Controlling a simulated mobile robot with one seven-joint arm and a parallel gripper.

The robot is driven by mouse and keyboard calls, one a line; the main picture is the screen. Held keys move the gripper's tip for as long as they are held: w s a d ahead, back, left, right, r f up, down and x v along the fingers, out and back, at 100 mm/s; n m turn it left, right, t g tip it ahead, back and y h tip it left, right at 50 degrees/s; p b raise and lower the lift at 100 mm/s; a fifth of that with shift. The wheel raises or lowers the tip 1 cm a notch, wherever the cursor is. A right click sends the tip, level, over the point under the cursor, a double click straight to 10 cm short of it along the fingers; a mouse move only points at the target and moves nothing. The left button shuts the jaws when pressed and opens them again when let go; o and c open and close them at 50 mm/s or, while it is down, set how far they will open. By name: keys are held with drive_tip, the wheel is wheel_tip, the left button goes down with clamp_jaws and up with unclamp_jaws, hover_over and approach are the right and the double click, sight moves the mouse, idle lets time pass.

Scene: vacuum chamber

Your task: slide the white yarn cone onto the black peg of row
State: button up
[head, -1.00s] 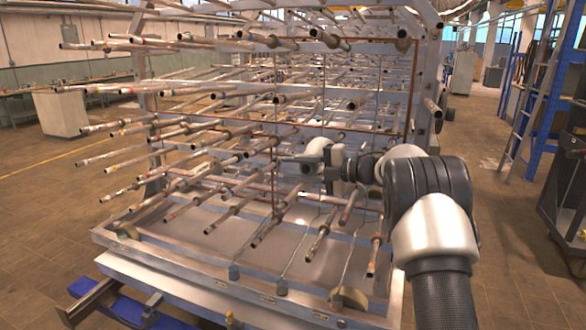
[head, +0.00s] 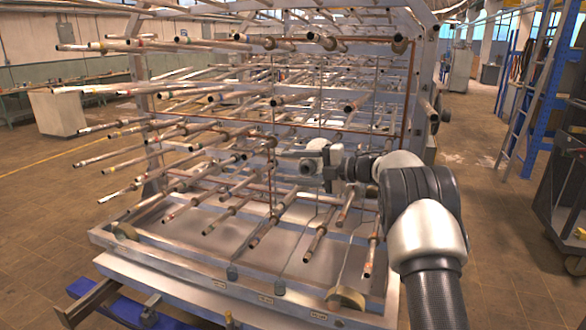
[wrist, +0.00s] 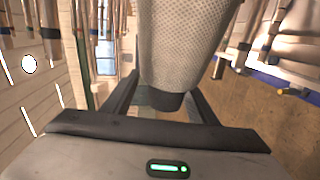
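The white yarn cone (wrist: 185,45) fills the top middle of the wrist view. Its surface is pale and dotted, and a dark end (wrist: 168,101) points toward my gripper's palm. My gripper (wrist: 162,92) has its dark fingers on either side of the cone and appears shut on it; the contact itself is partly hidden. In the head view the cone (head: 317,144) is a small pale shape at my gripper (head: 308,162), in front of the rack's right half. The rack holds many metal pegs (head: 265,222) with dark ends. I cannot tell which is the black peg.
Pegs stick out toward me closely around my gripper, above, below and to the left. The rack's metal base tray (head: 200,262) lies below. The floor right of the rack is open.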

drive_tip(key=shift+f, duration=0.2)
drive_tip(key=shift+d, duration=0.15)
drive_tip(key=b+v, duration=0.1)
drive_tip(key=v, duration=1.6)
drive_tip(key=shift+r+b, duration=0.2)
drive_tip(key=shift+b, duration=0.1)
drive_tip(key=shift+s, duration=0.1)
